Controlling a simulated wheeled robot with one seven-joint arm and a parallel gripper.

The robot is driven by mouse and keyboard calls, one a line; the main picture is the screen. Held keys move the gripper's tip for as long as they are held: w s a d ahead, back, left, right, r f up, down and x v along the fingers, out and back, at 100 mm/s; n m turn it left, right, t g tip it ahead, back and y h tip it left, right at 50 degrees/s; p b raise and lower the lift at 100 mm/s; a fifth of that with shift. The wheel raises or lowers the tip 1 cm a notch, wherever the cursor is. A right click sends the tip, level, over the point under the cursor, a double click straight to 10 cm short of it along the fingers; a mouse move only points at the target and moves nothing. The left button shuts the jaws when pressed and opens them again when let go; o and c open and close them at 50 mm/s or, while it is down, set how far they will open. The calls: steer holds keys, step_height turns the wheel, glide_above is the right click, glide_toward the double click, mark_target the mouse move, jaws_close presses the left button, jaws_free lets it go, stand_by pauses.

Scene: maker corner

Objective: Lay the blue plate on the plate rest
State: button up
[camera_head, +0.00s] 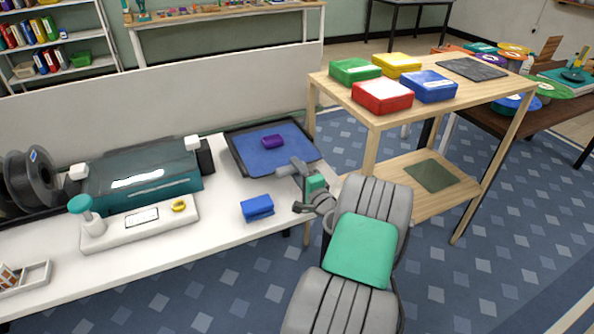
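A flat blue plate (288,141) lies in a dark, raised-edge tray (239,157) at the back right of the white table, with a small purple block (272,141) on it. My gripper (290,189) is just in front of the tray's right part, at the table's right end. Its two fingers look spread apart, with nothing seen between them. I cannot tell for sure which thing is the plate rest; a dark flat slab (471,68) lies on the wooden shelf's top and a dark green mat (433,175) on its lower board.
A blue block (257,207) lies on the white table (225,222), left of my gripper. A teal machine (140,183) and a white base (125,232) fill the table's left. Red, green, yellow and blue boxes (383,96) stand on the wooden shelf (335,92).

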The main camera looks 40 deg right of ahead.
steer(key=shift+r, duration=0.25)
steer(key=v, duration=1.2)
steer(key=shift+f, duration=0.15)
